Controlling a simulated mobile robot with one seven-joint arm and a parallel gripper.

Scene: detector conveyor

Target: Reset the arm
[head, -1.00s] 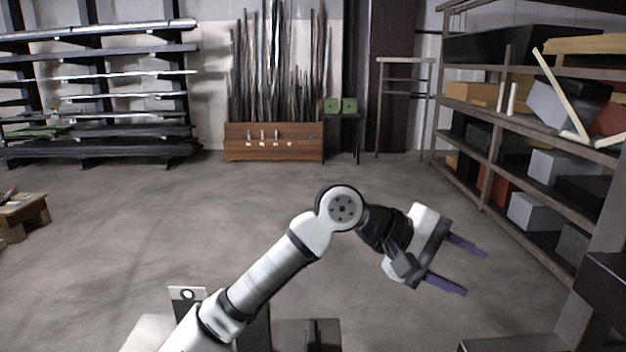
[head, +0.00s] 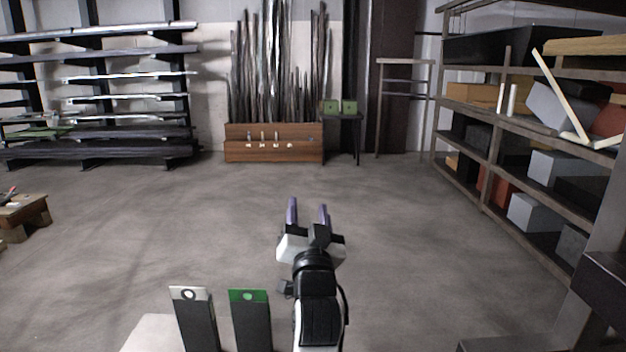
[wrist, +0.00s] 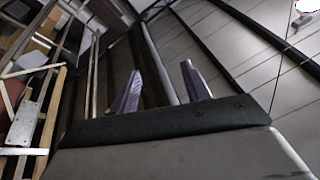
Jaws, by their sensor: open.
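My gripper (head: 308,212) is in the lower middle of the head view, at the end of my arm. Its two purple fingers point away from me, toward the back wall, and stand apart with nothing between them. In the wrist view the two fingers (wrist: 158,88) are also apart and empty. Behind them that view shows walls and shelving at a tilt. Clear floor surrounds my gripper, and it touches nothing.
Two dark upright pieces stand at the lower left of my arm, one with a white top (head: 189,294) and one with a green top (head: 249,296). A loaded shelf (head: 487,150) lines the right. A wooden planter box (head: 273,152) stands at the back. The middle floor is clear.

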